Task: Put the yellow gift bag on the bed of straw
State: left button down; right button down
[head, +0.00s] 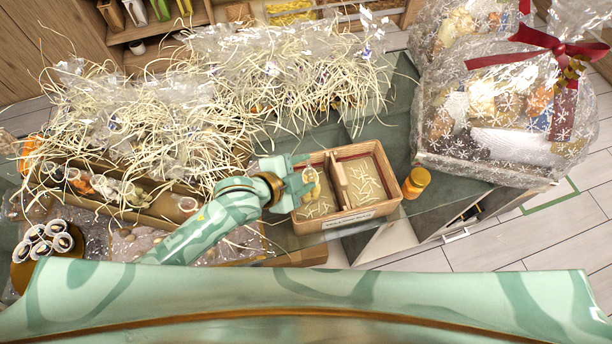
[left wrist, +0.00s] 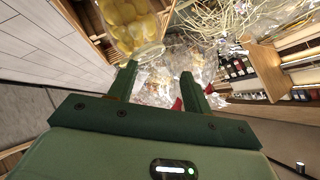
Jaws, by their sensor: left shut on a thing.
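The yellow gift bag (head: 310,176) is a small clear bag with yellow contents. My left gripper (head: 300,172) is shut on it, over the left compartment of a divided wooden box (head: 345,217). In the left wrist view the bag (left wrist: 135,24) stands out beyond the fingertips (left wrist: 158,72), its clear neck near them. A bed of pale straw (head: 318,207) lies in the left compartment, below and beside the bag. More straw (head: 368,182) lies in the right compartment. I cannot tell whether the bag touches the straw. My right gripper is out of view.
An orange jar (head: 416,182) stands just right of the box. Wrapped hampers with a red bow (head: 545,45) stand at the right. Large heaps of loose straw and clear wrap (head: 130,120) cover the left and back. A cup holder (head: 45,243) is at far left.

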aim_at(304, 176)
pick_arm(q)
jog(key=f, duration=0.1)
jog(key=w+f, duration=0.2)
jog(key=shift+w+d+f+b, duration=0.15)
jog(key=shift+w+d+b, duration=0.1)
jog(key=shift+b, duration=0.1)
jog(key=f, duration=0.3)
jog(key=shift+w+f+b, duration=0.3)
jog(key=shift+f+b, duration=0.05)
jog(key=shift+r, duration=0.1)
jog(key=c, duration=0.6)
grip_release()
jog(key=shift+s+a, duration=0.15)
jog(key=p+v, duration=0.2)
jog(key=v, duration=0.9)
jog(key=shift+s+a+r, duration=0.15)
jog(key=shift+s+r, duration=0.05)
